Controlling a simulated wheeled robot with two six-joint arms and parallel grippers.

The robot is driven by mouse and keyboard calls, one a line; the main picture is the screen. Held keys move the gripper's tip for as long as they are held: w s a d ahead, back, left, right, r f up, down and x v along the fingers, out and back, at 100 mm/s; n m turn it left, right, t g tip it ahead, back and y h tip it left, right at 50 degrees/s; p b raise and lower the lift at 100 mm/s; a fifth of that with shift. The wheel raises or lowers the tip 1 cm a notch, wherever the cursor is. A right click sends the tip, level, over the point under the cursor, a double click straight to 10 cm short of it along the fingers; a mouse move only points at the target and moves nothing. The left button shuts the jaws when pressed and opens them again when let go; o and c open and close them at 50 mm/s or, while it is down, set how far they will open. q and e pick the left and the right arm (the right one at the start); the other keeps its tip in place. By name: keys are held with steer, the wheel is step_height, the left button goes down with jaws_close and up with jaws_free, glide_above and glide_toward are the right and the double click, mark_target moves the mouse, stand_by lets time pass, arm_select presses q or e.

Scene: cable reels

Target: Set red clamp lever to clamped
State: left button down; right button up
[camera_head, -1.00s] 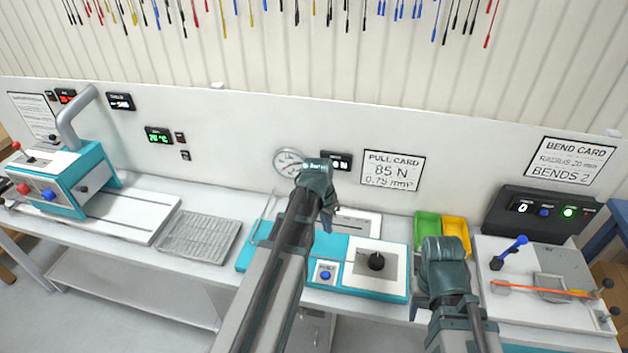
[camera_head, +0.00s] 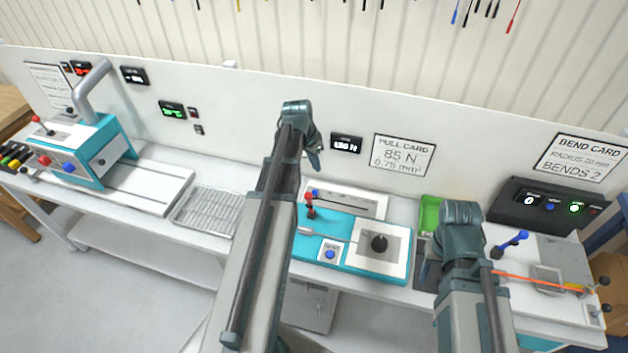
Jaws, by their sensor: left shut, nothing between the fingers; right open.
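The red clamp lever (camera_head: 310,204) stands roughly upright on the left part of the teal pull tester (camera_head: 392,279), in the middle of the bench. My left gripper (camera_head: 318,148) is shut and empty, above and behind the lever, in front of the back panel. Its wrist and forearm hide most of it and cover the tester's left end. My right gripper (camera_head: 460,222) is open, over the bench to the right of the tester. Its wrist hides the fingers. Neither gripper appears to touch the lever.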

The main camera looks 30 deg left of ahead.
arm_select(q)
steer(key=b, duration=1)
glide_above(310, 204)
steer(key=w+d, duration=0.2)
steer(key=w, duration=0.3)
step_height(310, 204, down, 10)
steer(key=f, duration=0.1)
steer(key=s, duration=0.1)
steer(key=s+a+r, duration=0.1)
steer(key=s+p, duration=0.1)
steer(key=shift+s+a+r, duration=0.25)
steer(key=shift+s+r, duration=0.05)
steer(key=shift+r, duration=0.1)
steer(key=shift+s, duration=0.1)
